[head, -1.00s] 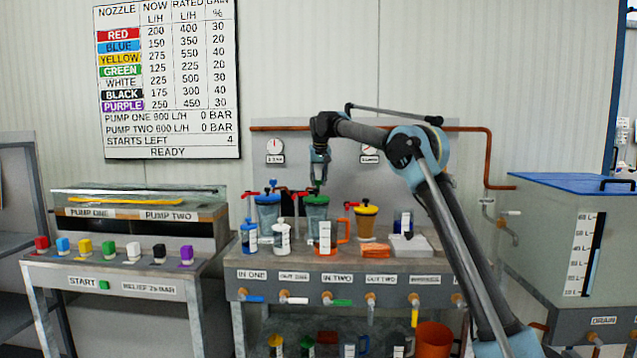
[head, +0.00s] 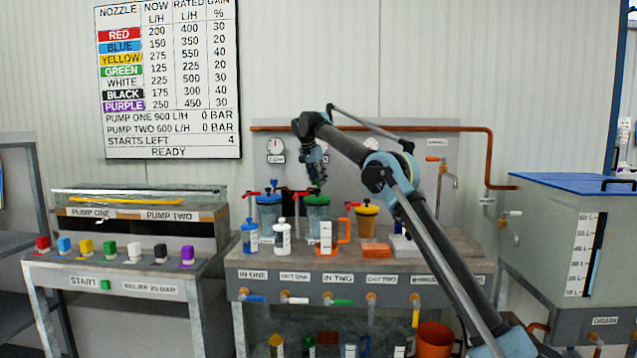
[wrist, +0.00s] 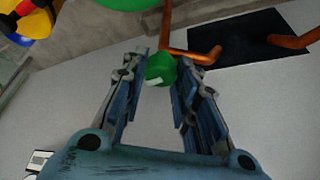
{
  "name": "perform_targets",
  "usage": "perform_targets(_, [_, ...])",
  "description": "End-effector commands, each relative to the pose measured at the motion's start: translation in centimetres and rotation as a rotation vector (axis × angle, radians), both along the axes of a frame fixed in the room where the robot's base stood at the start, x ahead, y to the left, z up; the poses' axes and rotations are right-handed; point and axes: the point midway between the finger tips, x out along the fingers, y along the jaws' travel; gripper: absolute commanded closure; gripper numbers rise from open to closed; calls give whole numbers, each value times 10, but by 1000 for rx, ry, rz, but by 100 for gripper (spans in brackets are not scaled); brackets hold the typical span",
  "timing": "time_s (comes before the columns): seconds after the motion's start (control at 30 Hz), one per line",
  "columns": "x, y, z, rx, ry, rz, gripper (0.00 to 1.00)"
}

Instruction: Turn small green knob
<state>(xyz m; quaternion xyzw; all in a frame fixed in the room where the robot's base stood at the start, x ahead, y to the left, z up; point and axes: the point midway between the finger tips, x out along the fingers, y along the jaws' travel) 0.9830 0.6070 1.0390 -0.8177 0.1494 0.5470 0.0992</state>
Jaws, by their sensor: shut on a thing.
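The small green knob (wrist: 160,69) shows in the wrist view between the fingertips of my gripper (wrist: 162,66). It is round, with a pale mark on its face, and a finger touches it on each side. In the head view my gripper (head: 316,172) points down, tilted, just above the green-lidded pot (head: 317,211) on the pump bench. The knob is too small and too covered by the fingers to make out there. Part of a larger green round surface (wrist: 128,3) shows at the top of the wrist view.
A blue-lidded pot (head: 268,212) stands left of the green one and a yellow-lidded pot (head: 367,222) right of it. Copper pipes (wrist: 190,53) run close beyond my fingertips. The wall board (head: 168,80) reads pump one 900 L/H.

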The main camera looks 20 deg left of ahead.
Motion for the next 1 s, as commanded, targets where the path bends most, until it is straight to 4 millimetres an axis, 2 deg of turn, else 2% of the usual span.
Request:
perform_targets(0.4, [0, 1, 0, 0, 0, -93, 96])
perform_targets(0.9, [0, 2, 0, 2, -1, -101, 96])
perform_targets(0.93, [0, 2, 0, 2, -1, -101, 66])
perform_targets(1.0, [0, 2, 0, 1, -1, -100, 53])
